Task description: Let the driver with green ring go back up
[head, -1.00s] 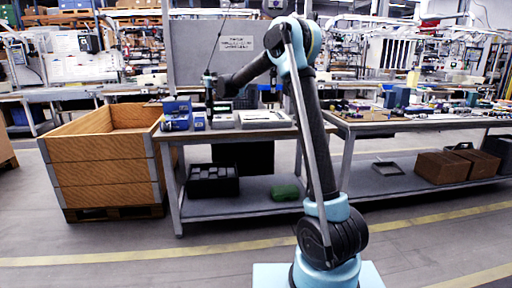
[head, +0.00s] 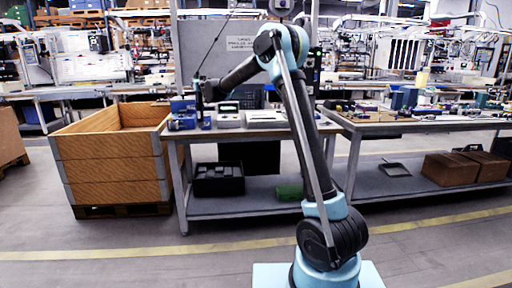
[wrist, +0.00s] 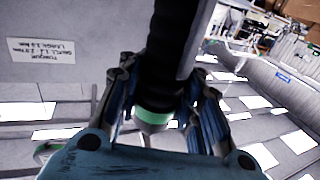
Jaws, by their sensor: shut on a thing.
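The driver with the green ring is a dark, upright tool. In the wrist view its black body (wrist: 165,60) runs from the top edge down between my fingers, with the green ring (wrist: 153,117) near its lower visible end. My gripper (wrist: 166,92) is shut around the black body just above the ring. In the head view my gripper (head: 199,94) is at the left end of the workbench (head: 182,139), above its top. A thin dark line (head: 218,45) rises from there up to the right.
Blue boxes (head: 183,122) and a grey device (head: 229,117) stand on the bench near my gripper. A grey panel with a sign (head: 241,43) rises behind. A wooden crate (head: 110,160) stands left of the bench; the floor in front is clear.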

